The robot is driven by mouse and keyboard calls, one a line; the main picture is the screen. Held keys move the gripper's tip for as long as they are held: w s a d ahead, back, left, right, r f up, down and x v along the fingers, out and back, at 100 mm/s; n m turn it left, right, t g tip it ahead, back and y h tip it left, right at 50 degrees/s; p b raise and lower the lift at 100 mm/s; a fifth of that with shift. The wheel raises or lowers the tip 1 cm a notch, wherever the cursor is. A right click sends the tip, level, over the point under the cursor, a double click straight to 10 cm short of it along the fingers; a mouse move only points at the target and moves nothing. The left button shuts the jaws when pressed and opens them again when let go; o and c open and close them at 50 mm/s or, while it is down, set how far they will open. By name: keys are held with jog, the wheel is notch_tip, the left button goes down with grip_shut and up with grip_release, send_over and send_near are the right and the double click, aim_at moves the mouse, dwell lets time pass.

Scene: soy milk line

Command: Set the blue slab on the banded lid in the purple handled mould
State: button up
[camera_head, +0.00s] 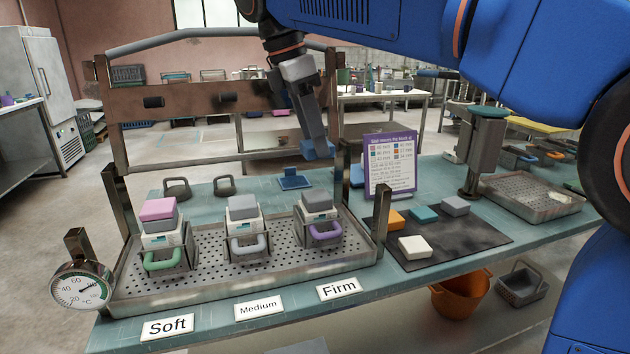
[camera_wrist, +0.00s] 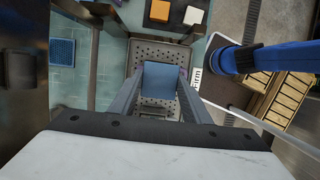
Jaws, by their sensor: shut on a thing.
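My gripper (camera_head: 316,142) is shut on the blue slab (camera_head: 318,152), holding it in the air behind and above the moulds. In the wrist view the blue slab (camera_wrist: 160,76) sits between the two fingers. The purple handled mould (camera_head: 322,236) stands at the right end of the perforated tray, above the Firm label. A white lid shows in it, with a grey block (camera_head: 317,199) on top; the lid's bands are too small to make out. The held slab is apart from the mould. In the wrist view the slab and fingers hide much of what lies below.
Green handled (camera_head: 163,259) and pale blue handled (camera_head: 247,245) moulds share the perforated tray (camera_head: 200,291). Metal posts (camera_head: 381,222) rise at its corners. A dark mat (camera_head: 465,238) holds several slabs beside a purple-framed sign (camera_head: 390,163). A dial thermometer (camera_head: 82,286) is at left.

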aim_at(304, 144)
jog(key=shift+f, duration=4.25)
jog(key=shift+f, duration=0.1)
jog(key=o, duration=1)
jog(key=shift+o, duration=0.2)
jog(key=v, duration=1.2)
